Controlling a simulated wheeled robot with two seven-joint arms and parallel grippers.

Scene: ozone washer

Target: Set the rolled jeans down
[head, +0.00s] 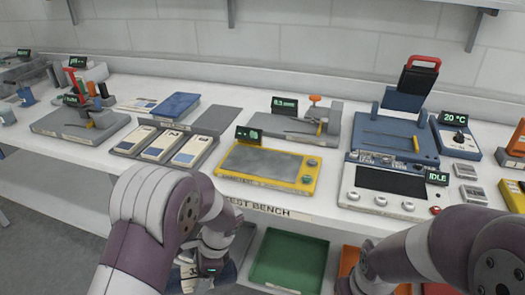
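In the head view my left arm reaches down in front of the bench, and its gripper (208,262) is below the bench's front edge, largely hidden by my own arm. A small dark-blue patch (228,274) shows beside this gripper at the bottom edge; it may be the rolled jeans, but too little shows to be sure. I cannot see the fingertips or whether they hold anything. My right gripper (372,276) points down in front of the orange bin, with its fingers not clearly visible.
The white test bench (335,222) carries a yellow-framed device (265,165), a blue press (395,135), a white control panel (385,185) reading IDLE, and several trays and instruments. Below its front edge are a green bin (290,262) and an orange bin (349,259).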

